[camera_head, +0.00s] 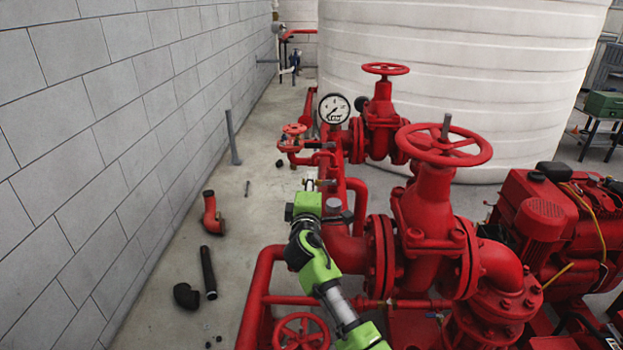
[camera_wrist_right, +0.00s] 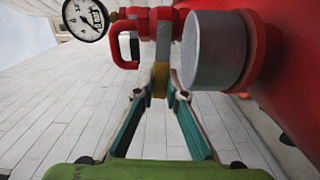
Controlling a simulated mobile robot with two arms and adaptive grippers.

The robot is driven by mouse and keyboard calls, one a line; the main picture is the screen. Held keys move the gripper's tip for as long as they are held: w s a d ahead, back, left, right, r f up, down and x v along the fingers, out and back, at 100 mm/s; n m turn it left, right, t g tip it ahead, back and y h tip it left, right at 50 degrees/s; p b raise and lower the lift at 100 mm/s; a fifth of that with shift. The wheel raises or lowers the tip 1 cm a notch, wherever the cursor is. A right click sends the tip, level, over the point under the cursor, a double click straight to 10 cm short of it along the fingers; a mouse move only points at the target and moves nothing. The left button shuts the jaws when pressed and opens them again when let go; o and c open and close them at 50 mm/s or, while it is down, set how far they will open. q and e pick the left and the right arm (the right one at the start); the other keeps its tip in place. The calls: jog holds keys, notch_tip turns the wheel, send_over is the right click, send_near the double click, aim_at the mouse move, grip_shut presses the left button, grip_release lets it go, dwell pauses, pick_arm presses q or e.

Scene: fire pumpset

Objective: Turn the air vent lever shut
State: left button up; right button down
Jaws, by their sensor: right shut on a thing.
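My right gripper (camera_head: 310,186) reaches forward from the bottom right, beside the red pipework. In the right wrist view its two fingers (camera_wrist_right: 159,88) come together on the brass-yellow end of the air vent lever (camera_wrist_right: 160,77). The lever's grey part (camera_wrist_right: 163,42) runs up from the fingertips towards a red fitting (camera_wrist_right: 146,20). In the head view the lever is too small and too covered by my gripper to tell its angle. My left gripper is not in view.
A wide grey cylinder (camera_wrist_right: 205,50) stands close to the right of the fingers. A pressure gauge (camera_head: 334,108) and red handwheel valves (camera_head: 445,145) stand around the pipes. A grey block wall (camera_head: 90,120) is to the left, with loose pipe pieces (camera_head: 208,270) on the floor.

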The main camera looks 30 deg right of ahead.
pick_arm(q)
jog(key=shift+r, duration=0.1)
pick_arm(e)
jog(key=shift+d+r+n, duration=0.2)
jog(key=shift+r+n, duration=0.1)
jog(key=shift+n, duration=0.1)
jog(key=c, duration=2)
grip_release()
jog(key=shift+w+f, duration=0.1)
jog(key=shift+d+f, duration=0.4)
jog(key=shift+s+a, duration=0.1)
jog(key=shift+s, duration=0.15)
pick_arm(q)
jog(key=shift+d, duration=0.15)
pick_arm(e)
jog(key=v, duration=1.1)
jog(key=shift+s+a, duration=0.2)
